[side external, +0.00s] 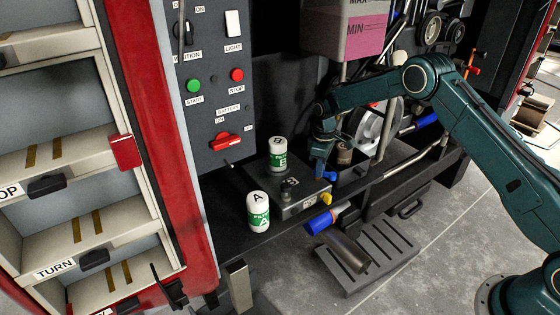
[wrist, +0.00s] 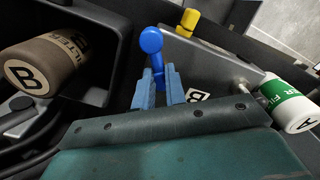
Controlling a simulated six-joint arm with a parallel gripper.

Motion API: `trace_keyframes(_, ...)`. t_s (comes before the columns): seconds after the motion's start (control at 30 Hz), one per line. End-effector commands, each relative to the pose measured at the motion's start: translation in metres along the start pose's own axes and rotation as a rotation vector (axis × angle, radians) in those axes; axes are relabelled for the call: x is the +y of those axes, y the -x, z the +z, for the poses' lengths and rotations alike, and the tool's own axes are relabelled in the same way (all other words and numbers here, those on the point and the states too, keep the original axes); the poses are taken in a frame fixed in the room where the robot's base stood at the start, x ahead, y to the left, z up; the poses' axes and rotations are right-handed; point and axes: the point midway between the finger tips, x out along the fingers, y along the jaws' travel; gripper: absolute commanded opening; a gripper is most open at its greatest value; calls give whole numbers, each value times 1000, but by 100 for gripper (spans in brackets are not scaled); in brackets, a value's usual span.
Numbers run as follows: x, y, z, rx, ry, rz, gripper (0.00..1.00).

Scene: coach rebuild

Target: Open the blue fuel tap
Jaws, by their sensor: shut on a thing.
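The blue fuel tap (wrist: 151,41) is a bright blue lever with a round knob end. In the wrist view it stands up between the two light-blue fingers of my gripper (wrist: 161,84), which are shut on its stem. In the side view my gripper (side external: 320,168) is low over the far right end of the dark metal box, and the blue tap (side external: 331,176) shows only as a small patch beside the fingers. The tap's base is hidden by the fingers and wrist.
A yellow tap (wrist: 189,20) is close by. A white filter A (side external: 258,213) and a white filter B (side external: 278,155) stand near the metal box (side external: 300,204). A brown filter B (wrist: 45,65) lies left in the wrist view. A control panel (side external: 215,80) rises behind.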

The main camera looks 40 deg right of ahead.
Motion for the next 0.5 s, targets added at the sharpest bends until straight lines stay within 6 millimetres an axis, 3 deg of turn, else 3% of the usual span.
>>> trace_keyframes(0.5,-4,1,0,-1,-450,0,0)
